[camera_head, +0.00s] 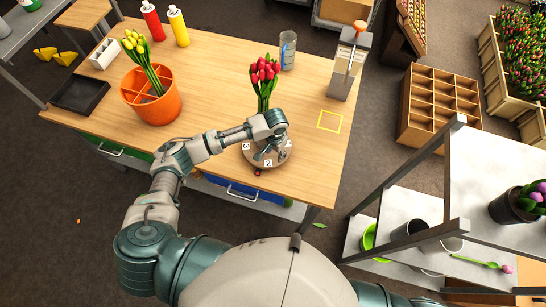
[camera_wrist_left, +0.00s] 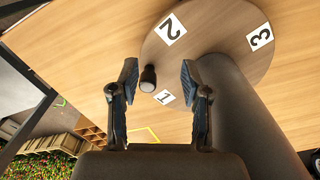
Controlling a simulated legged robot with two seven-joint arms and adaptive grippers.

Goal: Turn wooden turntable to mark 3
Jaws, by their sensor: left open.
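The round wooden turntable (camera_head: 286,153) lies near the front edge of the table, with label 3 (camera_head: 246,146) at its left and label 2 (camera_head: 268,162) at its front. In the left wrist view, the turntable (camera_wrist_left: 205,35) shows labels 1, 2 and 3. A small red marker (camera_head: 257,172) sits just in front of it. My left gripper (camera_wrist_left: 158,80) is open above the turntable; a dark peg (camera_wrist_left: 148,77) appears between its fingers, closer to the left one. Contact cannot be told. Red tulips (camera_head: 265,72) rise behind my gripper, their base hidden. My right gripper is not in view.
An orange pot (camera_head: 152,108) of yellow tulips stands left on the table (camera_head: 210,70). A glass (camera_head: 288,50) and a grey box-shaped holder (camera_head: 346,68) stand behind and right. A yellow square outline (camera_head: 330,121) marks clear tabletop. A grey shelf (camera_head: 490,180) is at right.

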